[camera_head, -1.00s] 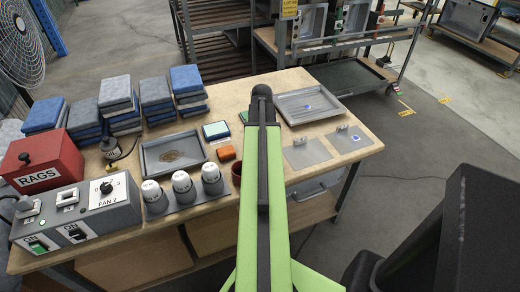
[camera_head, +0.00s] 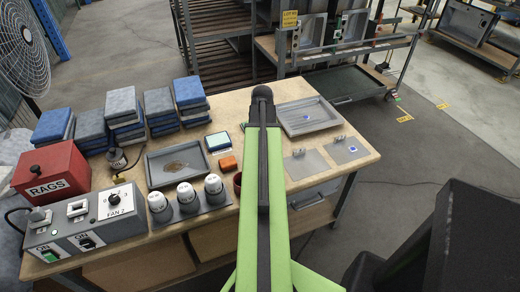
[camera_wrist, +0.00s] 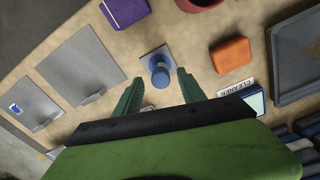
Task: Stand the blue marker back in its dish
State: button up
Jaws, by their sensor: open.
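In the wrist view a short blue cylinder (camera_wrist: 160,72), which looks like the blue marker, appears upright on a small grey square plate (camera_wrist: 147,55), which may be its dish. My gripper (camera_wrist: 158,79) is open, with one green finger on either side of the cylinder in the picture. The fingers look apart from it; I cannot tell their height above it.
An orange block (camera_wrist: 232,54), a purple block (camera_wrist: 124,11) and a dark red pot (camera_wrist: 199,3) lie nearby. Two grey plates (camera_head: 307,164) (camera_head: 343,150) and a grey tray (camera_head: 290,129) are on the right. White-capped containers (camera_head: 186,196) stand at the left front.

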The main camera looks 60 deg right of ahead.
notch_tip(320, 180, up, 6)
jog(key=p, duration=0.4)
jog(key=shift+r+p, duration=0.25)
jog(key=shift+p, duration=0.1)
jog(key=shift+f, duration=0.1)
jog(key=w+a+n, duration=0.3)
jog(key=w+a, duration=0.6)
jog(key=a, duration=0.4)
jog(key=w+a+n, duration=0.3)
jog(key=w+a, duration=0.7)
jog(key=a, duration=0.2)
jog(key=w+a+n, duration=0.1)
jog(key=a, duration=0.7)
jog(key=w+a+n, duration=0.1)
jog(key=a, duration=0.8)
jog(key=a+n, duration=0.2)
jog(key=a, duration=0.7)
jog(key=shift+w+a, duration=0.2)
jog(key=shift+w, duration=0.2)
jog(key=shift+d, duration=0.1)
